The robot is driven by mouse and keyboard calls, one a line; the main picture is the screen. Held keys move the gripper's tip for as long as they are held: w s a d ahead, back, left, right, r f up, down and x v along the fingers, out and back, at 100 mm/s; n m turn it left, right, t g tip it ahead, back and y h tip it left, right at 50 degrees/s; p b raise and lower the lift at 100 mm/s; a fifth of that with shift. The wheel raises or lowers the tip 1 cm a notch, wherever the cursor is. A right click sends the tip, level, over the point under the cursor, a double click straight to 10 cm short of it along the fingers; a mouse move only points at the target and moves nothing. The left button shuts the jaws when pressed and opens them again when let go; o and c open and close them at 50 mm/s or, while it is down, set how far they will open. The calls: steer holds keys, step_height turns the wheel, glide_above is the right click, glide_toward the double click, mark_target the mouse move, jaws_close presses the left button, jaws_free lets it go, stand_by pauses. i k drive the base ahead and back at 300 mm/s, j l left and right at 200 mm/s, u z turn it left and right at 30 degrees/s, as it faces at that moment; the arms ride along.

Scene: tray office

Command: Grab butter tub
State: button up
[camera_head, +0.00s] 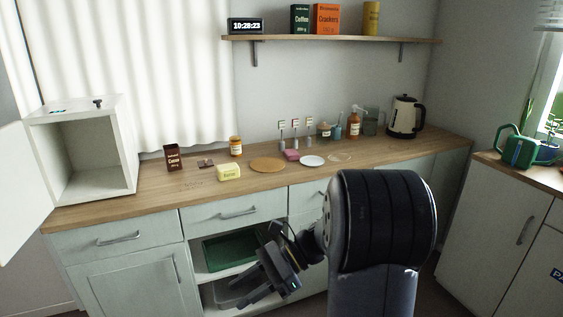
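The butter tub (229,173) is a small pale yellow box with a dark label. It stands on the wooden counter, near the front edge and left of the middle. My gripper (238,289) is low in front of the open lower cabinet, well below the counter top and apart from the tub. Its dark fingers point to the lower left, look spread apart and hold nothing that I can see. The tub is in plain view, with nothing in front of it.
A brown cocoa box (172,158), an orange-labelled jar (235,147) and a round wooden board (268,165) stand near the tub. A white open cabinet (87,150) is at left. A green tray (228,250) sits below the counter. A kettle (405,118) stands at right.

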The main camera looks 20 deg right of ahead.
mark_target(226, 171)
steer(key=i+l+z, duration=0.2)
steer(key=i+z, duration=0.25)
steer(key=i+l+z, duration=0.1)
steer(key=i+z, duration=0.2)
steer(key=z, duration=0.15)
steer(key=i+u, duration=0.45)
steer(key=i, duration=0.25)
steer(key=i+l+u, duration=0.2)
steer(key=i+u, duration=0.25)
steer(key=i, duration=0.3)
